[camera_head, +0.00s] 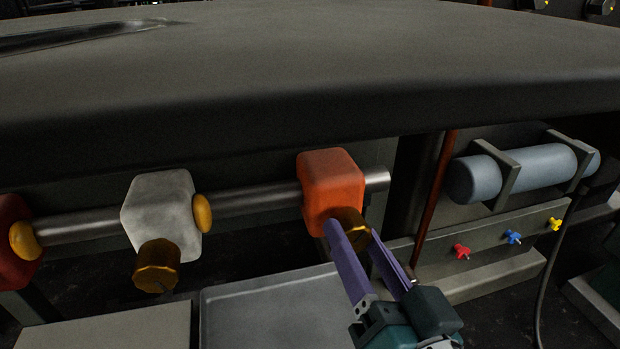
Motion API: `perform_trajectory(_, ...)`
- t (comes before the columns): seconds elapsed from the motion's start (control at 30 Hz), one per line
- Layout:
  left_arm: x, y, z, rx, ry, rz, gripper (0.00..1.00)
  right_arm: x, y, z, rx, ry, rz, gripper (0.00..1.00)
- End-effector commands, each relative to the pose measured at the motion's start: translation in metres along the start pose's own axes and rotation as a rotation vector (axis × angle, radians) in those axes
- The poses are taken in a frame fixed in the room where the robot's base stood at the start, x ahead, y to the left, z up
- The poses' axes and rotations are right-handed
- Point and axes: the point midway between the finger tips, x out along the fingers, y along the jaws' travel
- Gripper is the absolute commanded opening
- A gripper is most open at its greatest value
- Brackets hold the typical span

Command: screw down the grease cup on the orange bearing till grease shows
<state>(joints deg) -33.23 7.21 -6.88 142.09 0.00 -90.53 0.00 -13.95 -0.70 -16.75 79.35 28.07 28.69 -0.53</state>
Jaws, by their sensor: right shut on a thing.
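The orange bearing (332,183) is a block on a steel shaft (254,199), near the shaft's right end. A brass grease cup (351,222) sticks out from its lower front. My right gripper (358,236) comes up from the lower right with purple fingers. It is shut on this grease cup, one finger on each side of it. The fingers cover part of the cup. I see no grease at the bearing. My left gripper is not in view.
A white bearing (161,208) with its own brass cup (157,266) and a red bearing (14,240) sit further left on the shaft. A grey tray (270,310) lies below. A large dark slab (300,60) overhangs the shaft.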

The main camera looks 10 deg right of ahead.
Motion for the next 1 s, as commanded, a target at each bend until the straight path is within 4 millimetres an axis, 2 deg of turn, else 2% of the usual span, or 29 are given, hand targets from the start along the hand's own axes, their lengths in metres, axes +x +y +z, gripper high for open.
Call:
perform_trajectory(0.53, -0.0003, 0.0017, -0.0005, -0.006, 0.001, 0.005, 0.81, -0.0006, 0.0005, 0.0016, 0.026, -0.004, 0.000, 0.00)
perform_trajectory(0.57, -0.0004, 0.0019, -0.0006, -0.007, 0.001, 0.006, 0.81, -0.0006, 0.0005, 0.0016, 0.026, -0.004, 0.000, 0.54)
perform_trajectory(0.8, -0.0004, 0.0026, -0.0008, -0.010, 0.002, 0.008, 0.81, -0.0003, 0.0003, 0.0008, 0.026, -0.002, 0.000, 0.81)
perform_trajectory(1.0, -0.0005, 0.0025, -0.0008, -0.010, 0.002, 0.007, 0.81, -0.0003, 0.0001, 0.0004, 0.026, -0.001, 0.000, 0.81)
